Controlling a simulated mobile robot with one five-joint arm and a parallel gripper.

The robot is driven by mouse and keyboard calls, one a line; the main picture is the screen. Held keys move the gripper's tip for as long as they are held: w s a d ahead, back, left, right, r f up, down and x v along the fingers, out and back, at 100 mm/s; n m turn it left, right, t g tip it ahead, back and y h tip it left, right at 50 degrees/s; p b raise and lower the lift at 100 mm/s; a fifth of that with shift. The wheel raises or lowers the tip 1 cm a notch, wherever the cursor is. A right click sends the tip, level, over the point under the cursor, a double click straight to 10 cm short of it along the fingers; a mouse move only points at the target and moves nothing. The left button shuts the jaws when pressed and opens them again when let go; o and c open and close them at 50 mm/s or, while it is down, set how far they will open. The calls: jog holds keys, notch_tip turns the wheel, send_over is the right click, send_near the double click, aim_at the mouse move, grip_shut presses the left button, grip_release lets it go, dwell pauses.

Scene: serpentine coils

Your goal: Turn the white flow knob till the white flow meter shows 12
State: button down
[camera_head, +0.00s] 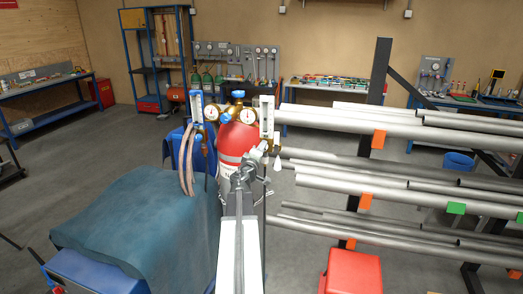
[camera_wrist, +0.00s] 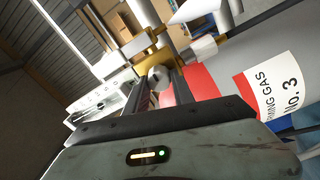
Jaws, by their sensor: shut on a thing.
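The white flow meter (camera_head: 266,117) stands upright to the right of the red gas cylinder (camera_head: 235,140). Its scale is too small to read in the head view. In the wrist view its pale body (camera_wrist: 98,106) is tilted and lies left of my fingers; no reading can be made out. My gripper (camera_head: 262,148) is at the foot of the meter. In the wrist view my gripper (camera_wrist: 167,82) is shut on a small pale round knob (camera_wrist: 157,75), partly hidden by the fingers, beside brass fittings (camera_wrist: 140,44). It appears to be the white flow knob.
A blue flow meter (camera_head: 197,107) and round gauges (camera_head: 219,115) sit to the left. A white cone (camera_head: 277,164) hangs just right of my gripper. A rack of long metal pipes (camera_head: 350,122) fills the right side. A draped blue-green cover (camera_head: 140,225) lies at front left.

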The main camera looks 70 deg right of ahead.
jog(key=shift+m, duration=0.3)
dwell(0.4)
jog(key=c, duration=1.1)
grip_release()
jog(key=shift+a, duration=0.1)
jog(key=a, duration=0.7)
jog(key=shift+s+a+f, duration=0.15)
jog(key=shift+s+a, duration=0.1)
jog(key=shift+a, duration=0.1)
jog(key=shift+w, duration=0.1)
